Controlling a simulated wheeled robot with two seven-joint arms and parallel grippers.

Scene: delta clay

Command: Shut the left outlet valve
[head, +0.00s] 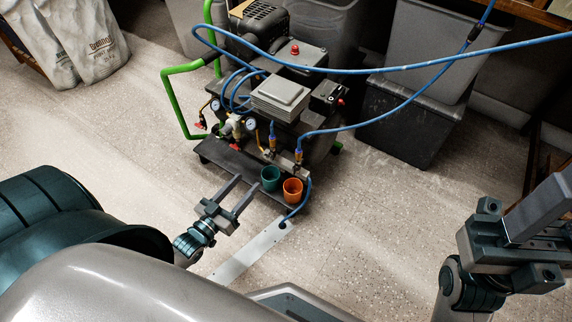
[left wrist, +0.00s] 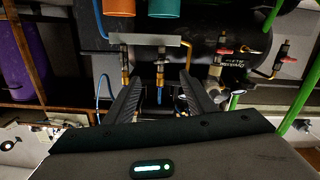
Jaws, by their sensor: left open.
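A compressor cart carries a metal outlet bar (head: 285,158) on its front with two brass-and-blue outlet fittings. The left outlet valve (head: 272,142) has a blue hose piece on it; the right outlet (head: 298,155) joins a long blue hose. My left gripper (head: 242,192) is open and empty, low in front of the cart, left of the cups. In the left wrist view, which is turned over, the left outlet (left wrist: 160,72) appears between the spread fingers (left wrist: 160,95), farther off. Its handle position is too small to tell. My right gripper (head: 515,240) is far right, away from the cart.
A teal cup (head: 270,178) and an orange cup (head: 292,190) stand below the outlets. Red-handled valves (head: 235,147) and gauges (head: 251,124) sit left of them. A green frame (head: 168,100) borders the left side. Blue hoses cross above.

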